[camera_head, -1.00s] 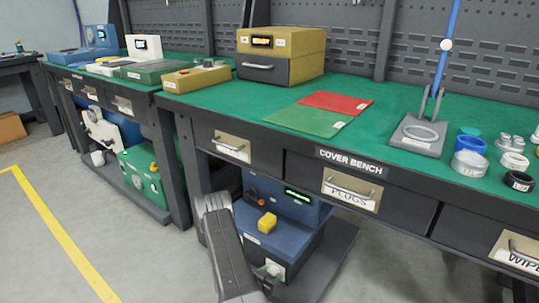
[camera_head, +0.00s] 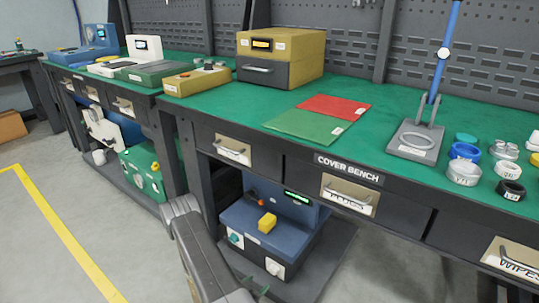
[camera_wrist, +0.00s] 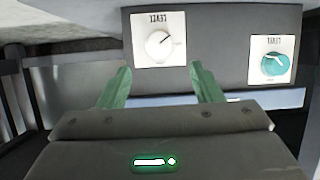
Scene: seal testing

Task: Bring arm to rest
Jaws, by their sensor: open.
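My gripper (camera_wrist: 160,70) shows in the wrist view as two green fingers, spread wide apart with nothing between them. Beyond the fingers is the grey front of a unit with a white dial (camera_wrist: 159,42) and a teal dial (camera_wrist: 274,61). The picture there looks upside down, as the labels are inverted. In the head view my grey arm reaches in at the bottom, in front of the blue test unit (camera_head: 262,222) on the low shelf.
The green-topped cover bench (camera_head: 225,110) stands above the low shelf, with drawers at its front edge. A ring stand (camera_head: 415,140) and several rings and cups sit at its right. A green-and-red mat (camera_head: 300,122) lies in the middle. Open floor (camera_head: 120,240) lies to the left.

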